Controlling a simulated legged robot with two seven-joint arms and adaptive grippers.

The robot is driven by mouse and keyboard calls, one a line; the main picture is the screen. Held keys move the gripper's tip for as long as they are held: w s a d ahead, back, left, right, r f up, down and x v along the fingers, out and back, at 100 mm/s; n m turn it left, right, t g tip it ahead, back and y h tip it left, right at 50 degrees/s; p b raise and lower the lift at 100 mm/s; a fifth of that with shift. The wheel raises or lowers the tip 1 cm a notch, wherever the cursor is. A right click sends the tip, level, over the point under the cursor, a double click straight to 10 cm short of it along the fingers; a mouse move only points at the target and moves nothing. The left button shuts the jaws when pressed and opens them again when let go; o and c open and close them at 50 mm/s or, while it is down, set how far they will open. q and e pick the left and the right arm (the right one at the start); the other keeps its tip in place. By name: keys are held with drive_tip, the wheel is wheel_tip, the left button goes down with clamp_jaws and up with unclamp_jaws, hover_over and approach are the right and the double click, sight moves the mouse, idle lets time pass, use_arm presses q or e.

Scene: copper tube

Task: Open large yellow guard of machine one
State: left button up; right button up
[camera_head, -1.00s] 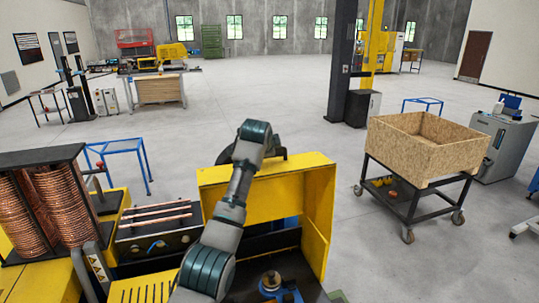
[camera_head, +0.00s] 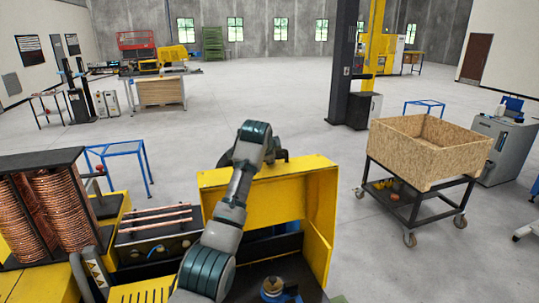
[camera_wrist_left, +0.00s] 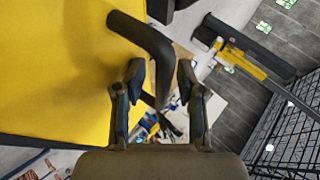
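The large yellow guard (camera_head: 262,203) of the machine in front of me stands raised, with its hollow inner side facing me in the head view. In the left wrist view its yellow panel (camera_wrist_left: 55,65) fills the left side, with a bent black handle (camera_wrist_left: 145,38) on it. My left arm reaches over the guard's top edge in the head view, and its hand is mostly hidden behind it. My left gripper (camera_wrist_left: 161,75) is open in the wrist view, its fingers on either side of the handle with gaps showing. My right gripper is not in view.
Copper coils (camera_head: 45,215) in a black frame and a rack of copper tubes (camera_head: 155,223) stand to the left. A wooden crate (camera_head: 430,155) on a wheeled cart stands to the right. A blue frame stand (camera_head: 120,150) is behind left. The floor beyond the guard is clear.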

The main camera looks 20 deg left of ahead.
use_arm(q)
drive_tip(key=v, duration=1)
drive_tip(key=shift+s+r, duration=0.2)
drive_tip(key=shift+r, duration=0.05)
drive_tip(key=shift+s+r, duration=0.3)
drive_tip(key=shift+s, duration=0.15)
